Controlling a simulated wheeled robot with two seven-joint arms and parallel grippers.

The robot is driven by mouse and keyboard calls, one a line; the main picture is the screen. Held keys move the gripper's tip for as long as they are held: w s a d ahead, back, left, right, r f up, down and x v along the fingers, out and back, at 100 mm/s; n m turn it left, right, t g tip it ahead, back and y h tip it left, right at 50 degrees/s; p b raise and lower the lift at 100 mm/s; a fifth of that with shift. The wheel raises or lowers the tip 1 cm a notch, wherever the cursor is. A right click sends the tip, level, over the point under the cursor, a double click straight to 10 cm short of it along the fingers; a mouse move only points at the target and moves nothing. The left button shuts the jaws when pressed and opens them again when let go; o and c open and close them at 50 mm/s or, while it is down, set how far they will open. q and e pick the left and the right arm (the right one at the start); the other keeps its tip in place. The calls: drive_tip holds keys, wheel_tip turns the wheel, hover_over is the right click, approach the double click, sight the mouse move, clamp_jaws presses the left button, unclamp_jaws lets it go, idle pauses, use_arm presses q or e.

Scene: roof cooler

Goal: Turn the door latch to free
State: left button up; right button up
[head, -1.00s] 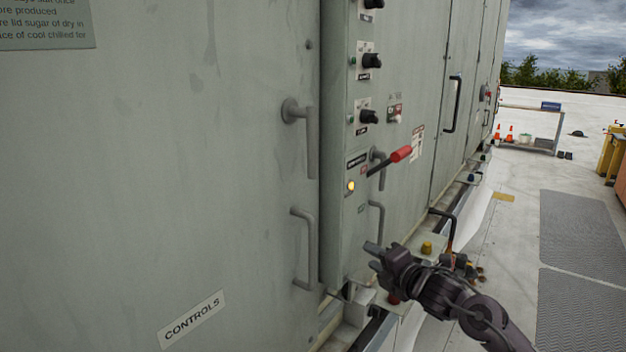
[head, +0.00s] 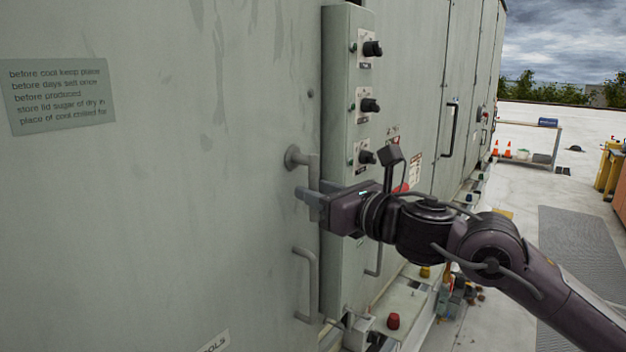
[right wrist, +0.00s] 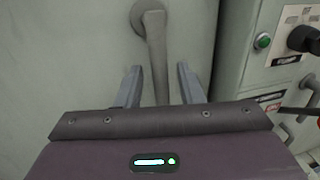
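The door latch (head: 296,158) is a grey lever on the pale green door, with a round pivot at its top and its bar hanging down. In the right wrist view the latch (right wrist: 154,45) hangs nearly upright. My right gripper (head: 312,194) is at the lower part of the bar. In the right wrist view the right gripper (right wrist: 157,78) is open, with one finger on each side of the bar and visible gaps. The gripper's body hides the lower end of the bar. My left gripper is out of view.
A fixed grey pull handle (head: 305,285) is below the latch. A control box (head: 343,110) with black knobs (head: 371,48) stands out just right of the latch. The red-handled lever (head: 401,188) behind my right arm is mostly hidden.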

drive_tip(key=shift+w+a, duration=0.5)
drive_tip(key=shift+w, duration=0.05)
clamp_jaws()
